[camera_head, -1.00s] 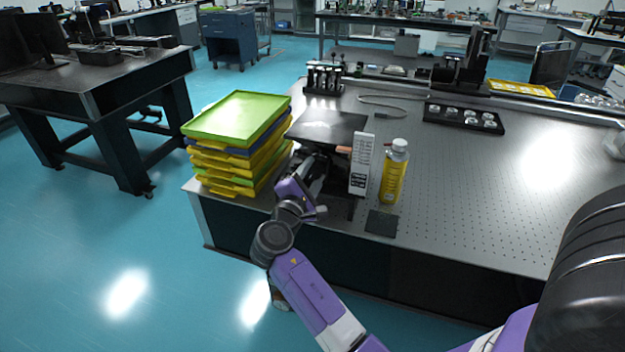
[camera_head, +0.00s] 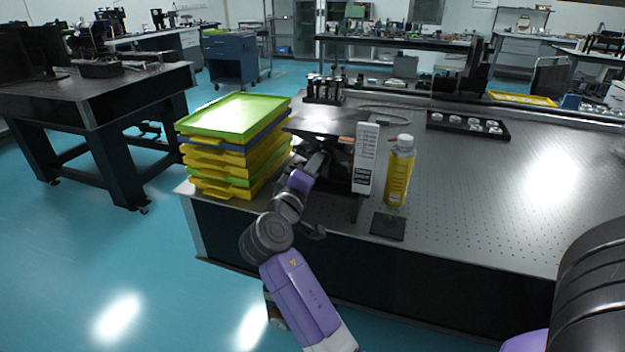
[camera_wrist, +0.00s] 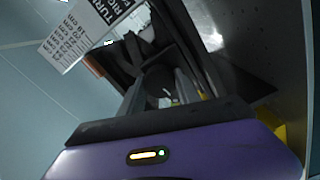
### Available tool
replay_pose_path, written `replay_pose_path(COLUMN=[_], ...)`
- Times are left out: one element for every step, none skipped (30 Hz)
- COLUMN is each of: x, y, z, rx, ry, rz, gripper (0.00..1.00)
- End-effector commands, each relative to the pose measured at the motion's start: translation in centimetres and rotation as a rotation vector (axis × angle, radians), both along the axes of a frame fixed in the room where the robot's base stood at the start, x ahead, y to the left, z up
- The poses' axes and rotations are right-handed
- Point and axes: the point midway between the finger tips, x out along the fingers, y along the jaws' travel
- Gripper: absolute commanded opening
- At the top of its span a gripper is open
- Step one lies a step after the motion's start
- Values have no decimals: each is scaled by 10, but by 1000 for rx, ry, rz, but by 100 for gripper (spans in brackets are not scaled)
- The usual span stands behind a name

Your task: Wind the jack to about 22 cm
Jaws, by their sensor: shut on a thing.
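The jack, with its dark flat top plate (camera_head: 326,121), stands near the front edge of the optical table, between the tray stack and a yellow bottle. A white scale card (camera_head: 366,158) stands upright at its right side; it also shows in the wrist view (camera_wrist: 90,32), with print about turning and heights in cm. My gripper (camera_head: 318,160) reaches in at the jack's front, below the plate. In the wrist view my gripper (camera_wrist: 165,95) is shut around a dark part at the jack's front, apparently its knob, which the fingers mostly hide.
A stack of yellow, green and blue trays (camera_head: 232,145) stands close left of my arm. The yellow bottle (camera_head: 399,170) stands just right of the card, behind a small dark pad (camera_head: 388,226). A black holder with round optics (camera_head: 468,124) lies farther back. The table's right side is clear.

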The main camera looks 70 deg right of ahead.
Motion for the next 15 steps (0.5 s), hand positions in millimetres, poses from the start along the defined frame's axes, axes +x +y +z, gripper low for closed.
replay_pose_path(x=[0,0,0,0,0,0,0,-1,0,-1,0,0,0,0,0], y=[1,1,1,1,1,1,1,1,1,1,1,0,0,0,0], z=[-6,-6,-6,-6,-6,-5,-5,-5,-5,-5,-5,-4,-4,-4,-4], rx=[5,7,10,12,13,15,17,18,21,22,23,24,25,26,27], ry=[-40,-62,-92,-112,-133,-157,-176,-192,-212,-227,-239,-254,-265,-274,-285], rz=[0,-1,-1,-2,-2,-2,-2,-2,-2,-2,-2,-2,-2,-2,-1], gripper=[0,0,0,0,0,0,0,0,0,0,0,0,0,0,0])
